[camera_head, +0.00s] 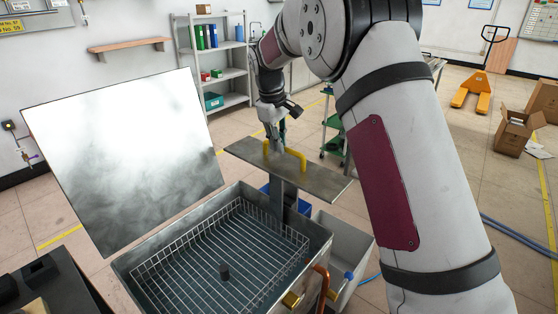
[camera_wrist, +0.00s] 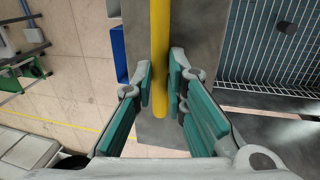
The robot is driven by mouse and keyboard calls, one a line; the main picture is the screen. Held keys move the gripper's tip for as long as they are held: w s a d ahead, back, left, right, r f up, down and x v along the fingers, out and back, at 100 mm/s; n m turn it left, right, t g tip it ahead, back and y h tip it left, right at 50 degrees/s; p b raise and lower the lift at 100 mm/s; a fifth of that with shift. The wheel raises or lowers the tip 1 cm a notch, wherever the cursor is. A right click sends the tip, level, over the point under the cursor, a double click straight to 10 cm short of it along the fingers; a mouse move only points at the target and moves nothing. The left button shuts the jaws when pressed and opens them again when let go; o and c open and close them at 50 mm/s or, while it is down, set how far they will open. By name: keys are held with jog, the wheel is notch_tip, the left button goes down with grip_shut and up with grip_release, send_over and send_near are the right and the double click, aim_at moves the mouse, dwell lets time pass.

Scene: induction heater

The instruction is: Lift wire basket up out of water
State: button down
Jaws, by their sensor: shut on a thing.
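The wire basket (camera_head: 165,268) sits inside the open metal tank (camera_head: 322,247). A flat grey plate (camera_head: 240,150) with yellow handles is joined to the basket's right side by an upright metal strip (camera_head: 277,196). My gripper (camera_head: 276,150) is above the plate at a yellow handle (camera_head: 298,156). In the wrist view my gripper (camera_wrist: 160,90) has its teal-padded fingers on both sides of the yellow handle bar (camera_wrist: 160,45), shut on it. Part of the basket's mesh (camera_wrist: 265,85) shows at the upper right there. The water level is hard to tell.
The tank's lid (camera_head: 125,150) stands open on the left. A brass fitting and a copper pipe (camera_head: 321,288) are at the tank's front right. A grey bin (camera_head: 345,250) stands right of the tank. Shelves (camera_head: 215,70) are at the back.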

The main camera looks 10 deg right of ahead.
jog(key=shift+r, duration=2.1)
jog(key=shift+w+r, duration=0.1)
jog(key=c, duration=1.7)
grip_release()
jog(key=shift+o, duration=0.5)
notch_tip(320, 180, up, 12)
jog(key=s+a, duration=0.1)
jog(key=a, duration=0.1)
jog(key=shift+s+f, duration=0.2)
jog(key=shift+s, duration=0.1)
